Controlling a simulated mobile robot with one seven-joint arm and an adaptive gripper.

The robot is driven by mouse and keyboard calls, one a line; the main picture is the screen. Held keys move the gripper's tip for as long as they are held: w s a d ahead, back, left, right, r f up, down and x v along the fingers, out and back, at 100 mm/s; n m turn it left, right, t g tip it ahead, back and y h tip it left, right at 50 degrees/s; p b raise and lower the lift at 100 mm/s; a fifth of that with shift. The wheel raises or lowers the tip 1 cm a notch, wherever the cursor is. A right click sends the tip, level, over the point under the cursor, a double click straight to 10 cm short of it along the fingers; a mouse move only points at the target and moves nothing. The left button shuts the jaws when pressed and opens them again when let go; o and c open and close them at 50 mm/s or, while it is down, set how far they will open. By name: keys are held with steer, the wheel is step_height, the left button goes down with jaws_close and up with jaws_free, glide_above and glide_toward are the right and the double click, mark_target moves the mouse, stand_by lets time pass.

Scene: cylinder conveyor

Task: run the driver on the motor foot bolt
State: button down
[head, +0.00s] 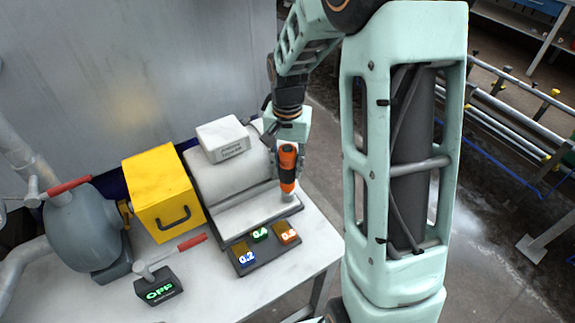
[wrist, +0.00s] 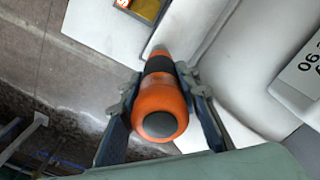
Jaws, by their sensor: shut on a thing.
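An orange and black driver (head: 287,170) is held in my gripper (head: 288,150), tip down over the right end of the motor's foot (head: 245,208). In the wrist view, my gripper (wrist: 160,85) is shut around the dark band of the driver (wrist: 158,110), which is seen from its butt end. The grey-white motor (head: 222,178) carries a labelled box (head: 223,138) on top. A small grey piece (head: 288,196) shows at the driver tip; I cannot tell whether it is the bolt or whether the tip touches it.
A dark tray (head: 265,255) with blocks marked 0.2, 0.4 and 0.6 lies in front of the motor. The bench (head: 220,300) is clear at the front.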

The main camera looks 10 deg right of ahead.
mark_target(287, 148)
steer(key=shift+f, duration=0.3)
steer(key=shift+s, duration=0.15)
stand_by(0.6)
steer(key=shift+r, duration=0.15)
stand_by(0.4)
steer(key=shift+r+p, duration=1.1)
steer(key=shift+r, duration=0.65)
steer(key=shift+w+r, duration=0.15)
steer(key=shift+w, duration=0.05)
